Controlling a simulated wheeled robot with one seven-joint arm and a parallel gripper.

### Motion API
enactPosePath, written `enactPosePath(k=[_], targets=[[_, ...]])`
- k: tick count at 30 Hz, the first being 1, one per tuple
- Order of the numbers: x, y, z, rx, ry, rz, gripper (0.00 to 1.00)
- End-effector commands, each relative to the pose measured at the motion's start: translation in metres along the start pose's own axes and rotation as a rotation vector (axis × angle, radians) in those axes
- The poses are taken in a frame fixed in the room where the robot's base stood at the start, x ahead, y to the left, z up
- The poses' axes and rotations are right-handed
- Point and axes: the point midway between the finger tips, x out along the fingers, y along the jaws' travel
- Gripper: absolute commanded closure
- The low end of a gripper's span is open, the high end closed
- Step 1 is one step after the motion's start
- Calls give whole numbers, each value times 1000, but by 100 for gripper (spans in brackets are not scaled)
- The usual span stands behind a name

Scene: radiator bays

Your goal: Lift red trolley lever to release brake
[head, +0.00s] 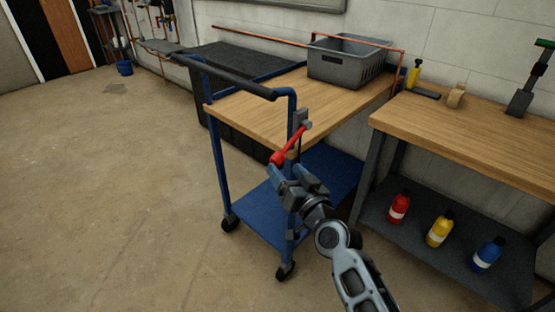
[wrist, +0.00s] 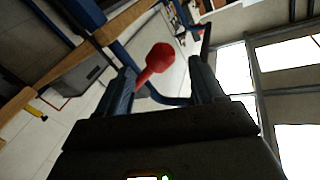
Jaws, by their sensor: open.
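The blue trolley (head: 215,153) has a wooden top, a blue lower shelf and a dark push handle. Its red lever (head: 292,144) hangs from a grey bracket on the corner post, slanting down to the left and ending in a round red knob. My gripper (head: 279,170) is just below the knob, open. In the wrist view the red knob (wrist: 159,57) shows between and beyond the two fingers of my gripper (wrist: 166,85). Whether a finger touches the knob I cannot tell.
A grey crate (head: 347,66) stands on the trolley top. A workbench (head: 470,135) stands close on the right, with red (head: 399,207), yellow (head: 439,230) and blue (head: 487,254) bottles on its lower shelf. The floor (head: 100,190) to the left is clear.

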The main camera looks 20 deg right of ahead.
Motion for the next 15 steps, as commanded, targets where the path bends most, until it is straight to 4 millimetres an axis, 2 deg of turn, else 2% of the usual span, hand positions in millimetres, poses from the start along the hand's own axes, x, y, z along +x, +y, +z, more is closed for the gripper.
enactPosePath(k=[6,12,15], targets=[[35,-1,-1,0,1,-1,32],[53,0,0,0,1,0,32],[56,0,0,0,1,0,32]])
